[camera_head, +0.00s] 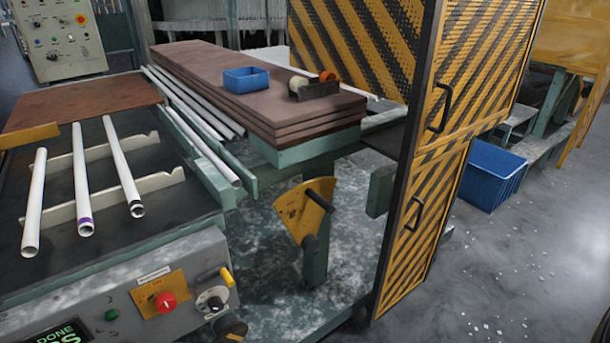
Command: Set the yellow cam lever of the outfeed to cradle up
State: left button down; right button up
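A yellow sector-shaped plate (303,211) stands on a green post in the middle, with a dark-tipped lever lying across its upper right edge. A short yellow handle (227,277) sticks up beside a round dial (212,299) on the grey control panel (100,312). I cannot tell which of these is the cam lever. On the left bed, three white tubes (33,204) lie across pale notched rails (150,184); one has a purple band near its end. Whether the rails are raised is unclear. Neither of my grippers is in view.
A striped guard door (440,150) stands right of the sector plate. A stack of brown boards (270,104) bears a blue bin (246,79). Floor at right is open.

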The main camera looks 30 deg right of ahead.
aim_at(302, 208)
jog(key=z, duration=0.9)
jog(key=k, duration=0.45)
jog(key=z, duration=0.75)
jog(key=i, duration=0.7)
jog(key=u, duration=1.2)
jog(key=i, duration=0.5)
